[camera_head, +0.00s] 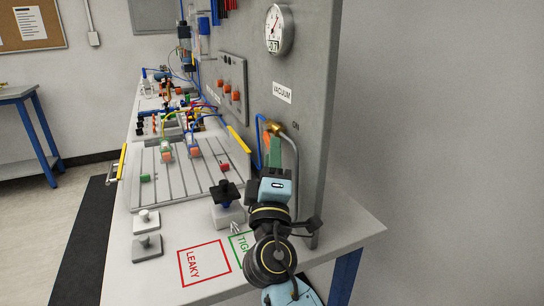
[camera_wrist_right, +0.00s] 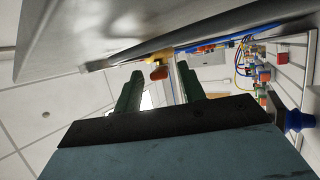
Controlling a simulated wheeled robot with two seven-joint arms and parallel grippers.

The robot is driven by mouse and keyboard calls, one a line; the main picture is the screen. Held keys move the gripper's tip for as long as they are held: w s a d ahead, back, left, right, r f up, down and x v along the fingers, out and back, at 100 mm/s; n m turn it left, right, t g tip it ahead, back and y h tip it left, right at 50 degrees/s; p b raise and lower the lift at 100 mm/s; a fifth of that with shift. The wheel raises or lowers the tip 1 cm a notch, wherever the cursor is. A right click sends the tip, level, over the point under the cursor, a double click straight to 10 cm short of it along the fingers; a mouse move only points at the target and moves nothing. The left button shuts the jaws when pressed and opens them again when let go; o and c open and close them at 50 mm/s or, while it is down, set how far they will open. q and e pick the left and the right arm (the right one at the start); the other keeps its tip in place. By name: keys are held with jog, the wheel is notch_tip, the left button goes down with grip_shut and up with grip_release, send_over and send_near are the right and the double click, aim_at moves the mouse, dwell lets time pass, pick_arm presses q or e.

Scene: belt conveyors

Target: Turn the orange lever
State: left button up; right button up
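The orange lever (camera_head: 266,143) hangs below a brass valve (camera_head: 274,127) on the grey upright panel, under the VACUUM label. Whether a finger touches the lever, I cannot tell. My left gripper is not in view.
A dial gauge (camera_head: 279,30) is on the panel above. A metal pipe (camera_head: 294,170) curves down beside my right gripper. Free space lies right of the panel.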

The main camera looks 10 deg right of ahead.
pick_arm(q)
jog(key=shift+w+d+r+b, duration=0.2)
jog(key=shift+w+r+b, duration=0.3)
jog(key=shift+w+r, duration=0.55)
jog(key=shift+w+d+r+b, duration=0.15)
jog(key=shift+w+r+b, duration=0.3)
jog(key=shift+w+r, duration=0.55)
pick_arm(e)
jog(key=v, duration=1.2)
jog(key=shift+s+f, duration=0.2)
jog(key=shift+s, duration=0.15)
